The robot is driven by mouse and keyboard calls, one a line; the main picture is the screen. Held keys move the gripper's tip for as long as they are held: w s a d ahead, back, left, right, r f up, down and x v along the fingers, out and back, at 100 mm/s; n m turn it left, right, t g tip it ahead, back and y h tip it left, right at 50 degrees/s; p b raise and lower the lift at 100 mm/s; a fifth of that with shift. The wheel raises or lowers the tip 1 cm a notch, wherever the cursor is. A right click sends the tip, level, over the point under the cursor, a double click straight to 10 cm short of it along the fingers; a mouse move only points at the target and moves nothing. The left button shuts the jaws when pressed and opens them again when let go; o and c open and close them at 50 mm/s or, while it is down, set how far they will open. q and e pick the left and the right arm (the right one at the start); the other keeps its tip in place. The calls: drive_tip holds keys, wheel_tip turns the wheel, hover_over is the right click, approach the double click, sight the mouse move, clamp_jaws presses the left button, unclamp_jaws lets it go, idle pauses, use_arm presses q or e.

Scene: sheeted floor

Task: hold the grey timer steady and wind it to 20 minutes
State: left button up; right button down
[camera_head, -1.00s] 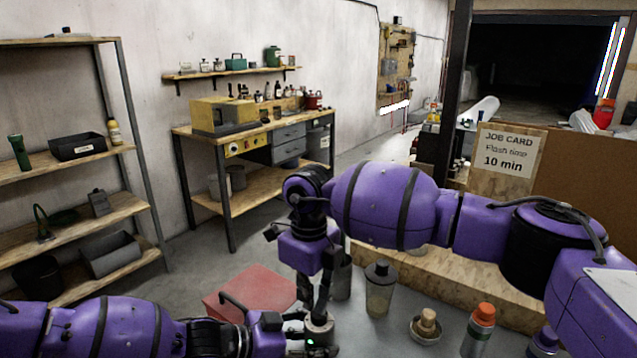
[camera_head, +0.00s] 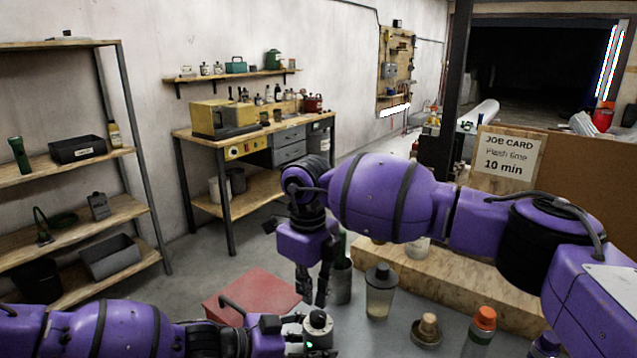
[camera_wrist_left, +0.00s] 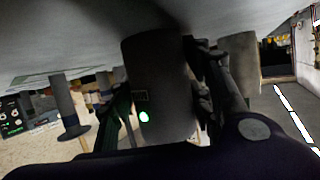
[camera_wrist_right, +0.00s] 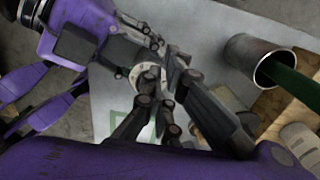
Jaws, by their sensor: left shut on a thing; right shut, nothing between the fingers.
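The grey timer (camera_head: 318,328) stands upright at the bottom of the head view, a short cylinder with a lighter dial on top and a small green light. It fills the middle of the left wrist view (camera_wrist_left: 160,85), and its dial shows in the right wrist view (camera_wrist_right: 148,74). My left gripper (camera_head: 296,330) is shut on the timer's body from the left. My right gripper (camera_head: 314,301) points down, shut and empty, just above the dial and seemingly apart from it. The dial's reading is too small to make out.
A metal cup (camera_head: 341,284) with a green object stands close to the right gripper. Beside it are a lidded jar (camera_head: 380,293), a small bowl (camera_head: 427,332) and an orange-capped bottle (camera_head: 481,325). A red box (camera_head: 255,290) lies left. A job card (camera_head: 507,155) reads "10 min".

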wheel_tip(320, 180, up, 4)
drive_tip(key=shift+r, duration=0.15)
drive_tip(key=shift+s+a, duration=0.1)
drive_tip(key=shift+s+a+f, duration=0.15)
drive_tip(key=shift+s+f, duration=0.1)
drive_tip(key=shift+f, duration=0.75)
drive_tip(key=shift+s+a+f, duration=0.1)
drive_tip(key=shift+s+f, duration=0.15)
drive_tip(key=shift+f, duration=0.7)
drive_tip(key=shift+s+a+f, duration=0.15)
drive_tip(key=shift+s+f, duration=0.1)
drive_tip(key=shift+f, duration=0.95)
